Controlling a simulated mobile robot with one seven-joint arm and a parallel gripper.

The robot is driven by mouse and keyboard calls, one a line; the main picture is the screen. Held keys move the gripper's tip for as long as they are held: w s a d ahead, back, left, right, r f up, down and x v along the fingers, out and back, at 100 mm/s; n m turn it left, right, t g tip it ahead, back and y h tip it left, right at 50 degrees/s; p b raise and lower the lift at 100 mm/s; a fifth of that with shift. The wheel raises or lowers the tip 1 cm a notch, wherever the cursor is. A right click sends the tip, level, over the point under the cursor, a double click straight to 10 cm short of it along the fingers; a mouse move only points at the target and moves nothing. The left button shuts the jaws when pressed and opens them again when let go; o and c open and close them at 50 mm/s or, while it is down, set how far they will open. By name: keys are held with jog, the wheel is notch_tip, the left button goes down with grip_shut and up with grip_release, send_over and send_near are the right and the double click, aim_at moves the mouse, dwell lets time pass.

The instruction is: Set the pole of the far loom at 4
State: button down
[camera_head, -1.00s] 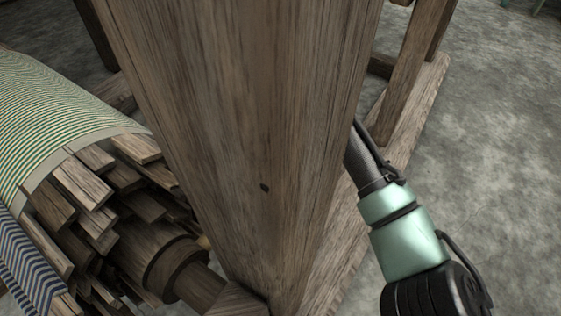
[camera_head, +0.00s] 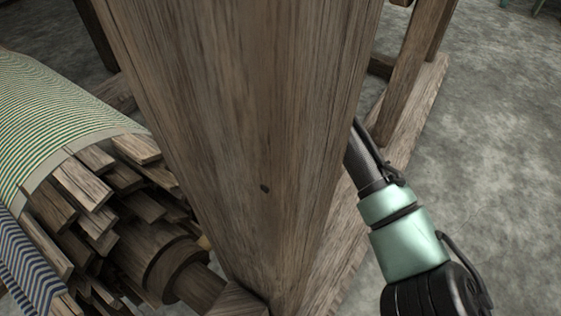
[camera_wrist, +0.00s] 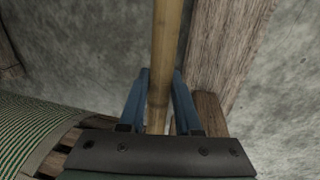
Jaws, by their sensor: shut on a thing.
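A light bamboo pole (camera_wrist: 166,40) runs up the middle of the wrist view. My gripper (camera_wrist: 160,84) has its two blue fingers on either side of the pole and is shut on it. In the head view a thick wooden post of the loom (camera_head: 250,120) hides my gripper and the pole. Only part of my arm shows there, to the right of the post. No number marks are readable in either view.
A roller with striped green cloth (camera_head: 65,115) and wooden slats (camera_head: 80,183) lies left of the post. A wooden floor beam (camera_head: 425,95) runs behind my arm. Bare grey floor (camera_head: 500,130) is open at the right.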

jog(key=shift+p, duration=0.6)
jog(key=shift+s+f+p, duration=0.1)
jog(key=shift+f+p, duration=0.25)
jog(key=shift+p, duration=0.35)
jog(key=shift+g+y, duration=0.6)
jog(key=shift+g, duration=0.2)
jog(key=shift+s+d+p+x, duration=0.15)
jog(key=shift+p+x, duration=0.1)
jog(key=shift+x, duration=0.75)
jog(key=shift+s+d+p+x, duration=0.1)
jog(key=shift+d+p+x, duration=0.1)
jog(key=shift+x, duration=0.85)
jog(key=c, duration=0.6)
grip_release()
jog(key=shift+f, duration=0.1)
jog(key=p+v, duration=0.8)
jog(key=v, duration=0.5)
jog(key=shift+p, duration=0.3)
